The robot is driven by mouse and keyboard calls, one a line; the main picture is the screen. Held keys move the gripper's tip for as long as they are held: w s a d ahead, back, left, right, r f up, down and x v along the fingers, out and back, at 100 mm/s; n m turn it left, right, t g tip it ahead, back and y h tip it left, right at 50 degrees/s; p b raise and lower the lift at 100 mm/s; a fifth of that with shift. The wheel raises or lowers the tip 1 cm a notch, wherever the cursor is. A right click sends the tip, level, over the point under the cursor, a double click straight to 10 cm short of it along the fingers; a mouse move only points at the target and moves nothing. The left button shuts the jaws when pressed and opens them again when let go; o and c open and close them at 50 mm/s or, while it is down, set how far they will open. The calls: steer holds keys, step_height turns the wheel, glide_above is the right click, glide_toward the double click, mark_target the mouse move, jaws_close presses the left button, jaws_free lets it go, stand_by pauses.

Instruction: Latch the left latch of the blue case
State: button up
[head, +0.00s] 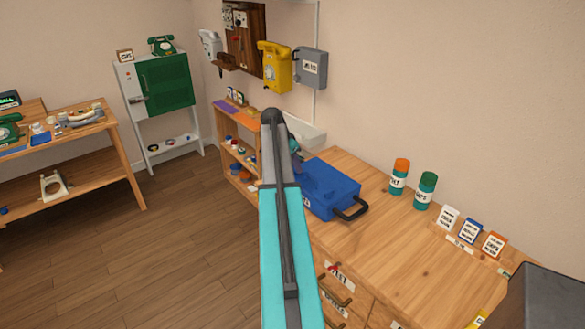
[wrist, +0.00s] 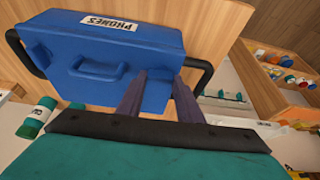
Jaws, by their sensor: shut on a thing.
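The blue case (head: 330,185) stands on the wooden counter, with a black handle at its near right end. In the wrist view the blue case (wrist: 75,35) shows a white PHONES label, a blue grip in the middle of its front and black handles at both ends. My gripper (wrist: 160,78) has its two dark fingers at the case front, right of the grip. It is shut on a small blue part there, seemingly a latch, mostly hidden between the fingers. In the head view my arm hides the case's left side; my gripper (head: 294,150) shows partly behind it.
An orange-capped can (head: 399,177) and a green can (head: 425,191) stand right of the case. Small cards (head: 470,231) stand farther right. A yellow wall phone (head: 274,67) and a grey box (head: 311,68) hang above. The counter front (head: 400,255) is mostly clear.

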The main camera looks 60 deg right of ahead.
steer(key=shift+w+m, duration=0.1)
steer(key=shift+m, duration=0.2)
steer(key=o, duration=1.1)
steer(key=shift+r, duration=0.1)
steer(key=shift+b+v, duration=1.65)
steer(key=shift+v, duration=5.2)
